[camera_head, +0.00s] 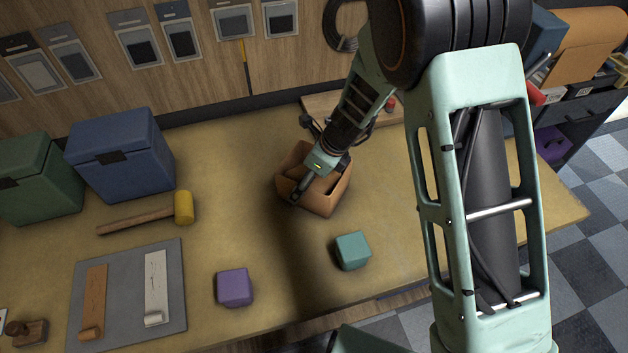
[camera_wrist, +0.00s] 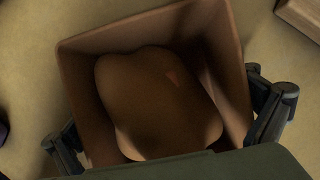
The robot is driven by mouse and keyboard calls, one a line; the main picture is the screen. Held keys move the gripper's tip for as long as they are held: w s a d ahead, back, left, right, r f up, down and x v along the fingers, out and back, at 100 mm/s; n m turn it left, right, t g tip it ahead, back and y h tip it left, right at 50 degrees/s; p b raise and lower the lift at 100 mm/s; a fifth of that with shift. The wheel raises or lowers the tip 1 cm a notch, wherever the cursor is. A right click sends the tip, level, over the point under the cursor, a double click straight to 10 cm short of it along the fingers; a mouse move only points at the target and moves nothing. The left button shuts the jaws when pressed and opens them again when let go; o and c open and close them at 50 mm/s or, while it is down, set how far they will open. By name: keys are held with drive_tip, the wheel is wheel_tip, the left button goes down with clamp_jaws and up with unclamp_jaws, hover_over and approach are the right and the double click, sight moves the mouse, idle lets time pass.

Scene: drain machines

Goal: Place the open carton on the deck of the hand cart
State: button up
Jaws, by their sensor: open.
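The open carton (camera_head: 326,204) is an orange-brown box with an open top, standing on the tan workbench. My gripper (camera_head: 320,180) is above it and pointing down, with its jaws open. In the wrist view the carton (camera_wrist: 150,38) lies between the spread fingers of my gripper (camera_wrist: 165,130), one finger outside each side wall. I cannot tell whether the fingers touch the walls. A dark rounded patch inside the carton may be a shadow or its contents. I cannot make out the hand cart in either view.
A teal block (camera_head: 352,250) and a purple block (camera_head: 235,287) stand near the bench's front edge. A yellow-headed mallet (camera_head: 184,207), a grey mat (camera_head: 126,310) and blue (camera_head: 122,155) and green (camera_head: 40,178) boxes fill the left. A wooden board (camera_head: 322,102) lies behind the carton.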

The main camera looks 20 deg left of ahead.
drive_tip(key=shift+f, duration=0.25)
idle(0.3)
drive_tip(key=c, duration=0.9)
drive_tip(key=shift+s, duration=0.1)
drive_tip(key=shift+c, duration=0.9)
